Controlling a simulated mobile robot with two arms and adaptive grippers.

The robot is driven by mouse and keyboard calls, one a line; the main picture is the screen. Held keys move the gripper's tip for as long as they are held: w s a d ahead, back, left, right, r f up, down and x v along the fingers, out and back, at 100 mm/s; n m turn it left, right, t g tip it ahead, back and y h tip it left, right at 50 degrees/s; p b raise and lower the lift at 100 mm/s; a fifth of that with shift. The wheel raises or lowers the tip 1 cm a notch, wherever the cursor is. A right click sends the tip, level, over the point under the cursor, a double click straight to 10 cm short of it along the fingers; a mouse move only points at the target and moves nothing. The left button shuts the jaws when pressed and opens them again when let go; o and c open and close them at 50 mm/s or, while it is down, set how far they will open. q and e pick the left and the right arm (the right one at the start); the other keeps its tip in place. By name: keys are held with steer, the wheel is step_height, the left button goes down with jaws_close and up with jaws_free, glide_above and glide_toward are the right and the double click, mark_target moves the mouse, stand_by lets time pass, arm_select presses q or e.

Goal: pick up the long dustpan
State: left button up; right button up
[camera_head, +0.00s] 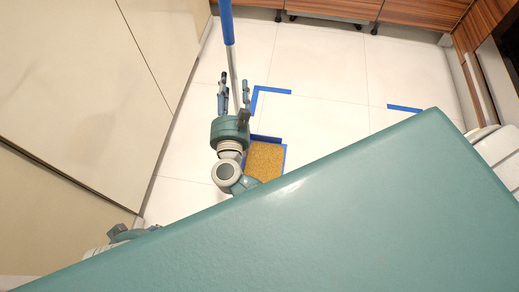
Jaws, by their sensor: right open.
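The long dustpan has a blue handle grip (227,22) at the top of the view and a thin grey shaft (233,65) running down from it. A blue-edged pan with a yellow-brown surface (265,160) lies on the floor, partly hidden behind my arm and body; I cannot see how the shaft joins it. My right gripper (234,87) is open, its fingers pointing up the picture. The shaft appears between the two fingers; I cannot tell whether they touch it. A small part of my left arm (125,234) shows at the lower left, with its jaws unclear.
Blue tape marks (275,91) lie on the pale tiled floor (330,75). Beige cabinet panels (90,70) stand close on the left. Wooden cabinets (350,10) line the top and the right. The floor right of the shaft is mostly clear.

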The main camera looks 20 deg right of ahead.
steer(key=shift+x, duration=1.45)
steer(key=shift+s, duration=0.1)
jaws_close()
steer(key=shift+r, duration=0.15)
steer(key=shift+r, duration=0.1)
